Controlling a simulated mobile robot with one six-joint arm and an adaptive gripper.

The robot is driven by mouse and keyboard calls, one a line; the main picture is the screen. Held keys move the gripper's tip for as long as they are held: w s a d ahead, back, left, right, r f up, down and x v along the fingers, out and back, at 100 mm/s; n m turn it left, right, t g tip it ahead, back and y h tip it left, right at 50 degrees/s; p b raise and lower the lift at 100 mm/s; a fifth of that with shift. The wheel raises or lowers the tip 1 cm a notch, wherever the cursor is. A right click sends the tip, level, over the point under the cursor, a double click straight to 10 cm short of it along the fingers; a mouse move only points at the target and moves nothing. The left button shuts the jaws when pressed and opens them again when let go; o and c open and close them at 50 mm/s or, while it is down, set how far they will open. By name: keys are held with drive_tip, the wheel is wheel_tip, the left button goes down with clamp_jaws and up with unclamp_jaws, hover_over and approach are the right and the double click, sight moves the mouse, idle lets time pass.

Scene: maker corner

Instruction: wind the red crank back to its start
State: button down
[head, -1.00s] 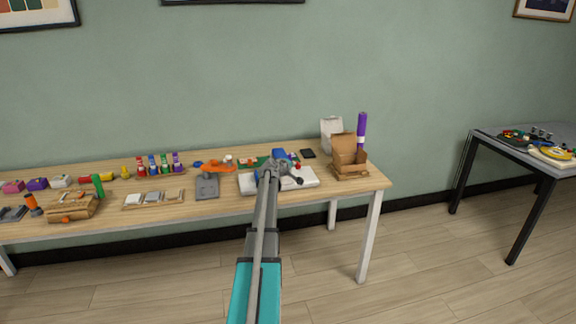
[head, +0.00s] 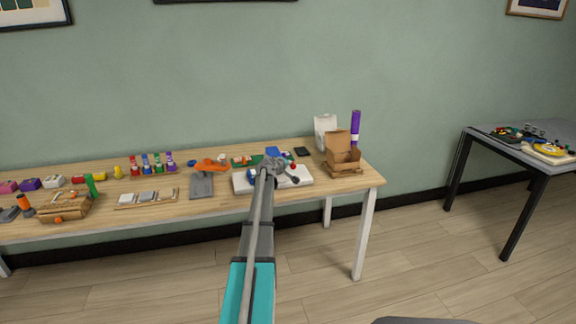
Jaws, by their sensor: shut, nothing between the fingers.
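A small red spot (head: 293,166), which may be the knob of the red crank, shows just above the right end of my gripper, over a white slab on the table. The rest of the crank is too small or hidden behind my wrist to make out. Blue parts (head: 272,151) show behind my wrist, and their shape is partly covered. My gripper (head: 295,181) is shut and empty, low over the white slab (head: 304,173), just below the red spot. I cannot tell whether it touches anything.
The wooden table (head: 225,203) holds a grey plate (head: 202,185) and an orange tool (head: 210,166) to the left. An open cardboard box (head: 342,156) and an upright purple tube (head: 355,128) stand close on the right. Several coloured bottles stand farther left.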

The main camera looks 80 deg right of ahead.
drive_tip(key=w+a+r+p, duration=0.5)
drive_tip(key=a+r+p, duration=0.1)
drive_tip(key=a, duration=0.4)
drive_tip(key=shift+w+r+p, duration=0.15)
drive_tip(key=shift+r+p, duration=0.2)
drive_tip(key=shift+r, duration=0.05)
drive_tip(key=shift+f, duration=0.1)
drive_tip(key=shift+n+g+h, duration=0.5)
drive_tip(key=shift+g, duration=0.1)
drive_tip(key=f+b, duration=0.1)
drive_tip(key=b, duration=0.1)
drive_tip(key=w+f+b, duration=0.1)
drive_tip(key=b, duration=0.1)
drive_tip(key=w+f+b, duration=0.1)
drive_tip(key=b, duration=0.1)
drive_tip(key=shift+w+a+f, duration=0.25)
drive_tip(key=shift+a+f, duration=0.1)
